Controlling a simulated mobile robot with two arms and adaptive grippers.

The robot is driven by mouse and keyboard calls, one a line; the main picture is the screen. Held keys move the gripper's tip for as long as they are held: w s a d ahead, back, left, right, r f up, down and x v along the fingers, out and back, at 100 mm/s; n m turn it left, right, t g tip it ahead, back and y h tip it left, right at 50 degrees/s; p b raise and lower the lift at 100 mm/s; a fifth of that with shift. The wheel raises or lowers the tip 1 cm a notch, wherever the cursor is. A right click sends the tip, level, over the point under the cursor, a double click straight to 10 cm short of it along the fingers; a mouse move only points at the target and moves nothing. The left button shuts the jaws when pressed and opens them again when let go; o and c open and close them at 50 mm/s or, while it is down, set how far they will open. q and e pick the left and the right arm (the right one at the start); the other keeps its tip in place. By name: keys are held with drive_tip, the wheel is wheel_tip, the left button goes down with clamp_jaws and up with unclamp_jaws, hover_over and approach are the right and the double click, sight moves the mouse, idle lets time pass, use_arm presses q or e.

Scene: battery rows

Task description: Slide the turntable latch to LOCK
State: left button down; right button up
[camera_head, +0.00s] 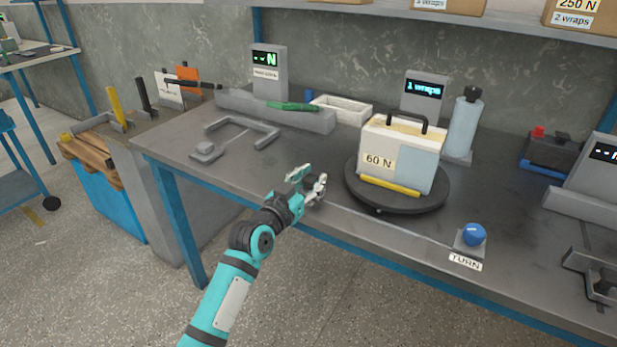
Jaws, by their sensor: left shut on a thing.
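The black round turntable (402,203) sits on the workbench, with a white and light-blue battery pack (425,172) marked 60 N upright on it. My left gripper (316,187) is at the bench's front edge, just left of the turntable. It is shut on a small dark piece there, which appears to be the turntable latch. The fingers hide most of the latch, and no LOCK marking is readable. My right gripper is not in view.
A blue TURN knob (473,235) stands right of the turntable. Behind the pack are a display reading 1 wraps (424,90) and a film roll (464,122). A grey frame (236,132) lies at the left. The bench front between gripper and frame is clear.

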use_arm(q)
drive_tip(key=shift+s+d+f, duration=0.15)
drive_tip(key=shift+d, duration=0.05)
drive_tip(key=c, duration=1)
unclamp_jaws()
drive_tip(key=shift+o, duration=0.2)
drive_tip(key=shift+s+a, duration=0.25)
drive_tip(key=shift+s, duration=0.05)
drive_tip(key=v, duration=1.1)
drive_tip(key=shift+s, duration=0.1)
